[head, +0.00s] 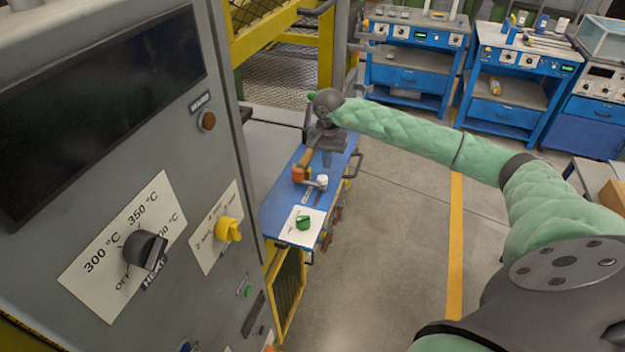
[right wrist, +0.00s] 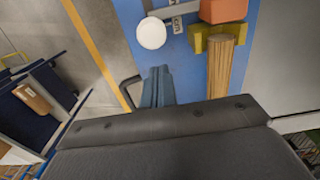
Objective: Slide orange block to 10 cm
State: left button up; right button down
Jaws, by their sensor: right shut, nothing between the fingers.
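The orange block (head: 298,174) sits on the blue bench top in the head view, at the near end of a wooden bar. In the right wrist view the orange block (right wrist: 222,10) is cut by the top edge, next to a yellow bracket (right wrist: 214,36) on the wooden bar (right wrist: 221,70). My right gripper (right wrist: 158,72) is shut and empty over the blue surface, to the left of the bar and apart from the block. My left gripper is not in view.
A round white knob (right wrist: 151,33) lies between my gripper and the block's level. A green knob (head: 303,222) on a white plate is at the bench's near end. A grey control cabinet (head: 90,90) stands close on the left. Open floor (head: 400,240) lies right of the bench.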

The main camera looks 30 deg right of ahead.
jog(key=shift+f+b, duration=1.95)
jog(key=shift+f, duration=0.3)
